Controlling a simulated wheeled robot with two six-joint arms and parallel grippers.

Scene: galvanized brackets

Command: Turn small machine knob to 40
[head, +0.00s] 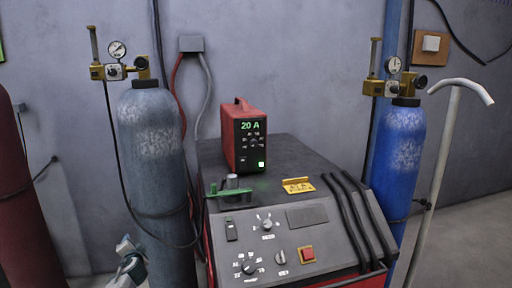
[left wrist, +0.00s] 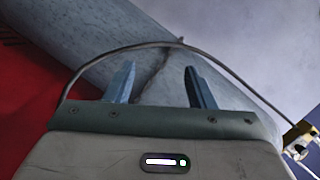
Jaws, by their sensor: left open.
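The small machine (head: 243,137) is a red box with a black front, standing on top of the larger welding machine in the head view. Its green display (head: 250,125) reads 20 A. Its small knob (head: 254,143) sits in a ring of markings below the display; the pointer is too small to read. My left gripper (head: 127,245) is low at the left, in front of the grey gas cylinder, well away from the knob. In the left wrist view its two fingers (left wrist: 160,85) are apart with nothing between them. My right gripper is not in view.
The larger machine (head: 290,217) has a sloped panel with several knobs, a red button (head: 306,254) and black cables on its right. A grey cylinder (head: 154,160) stands left, a blue cylinder (head: 400,150) right. A green clamp (head: 229,190) lies at the machine's front left top.

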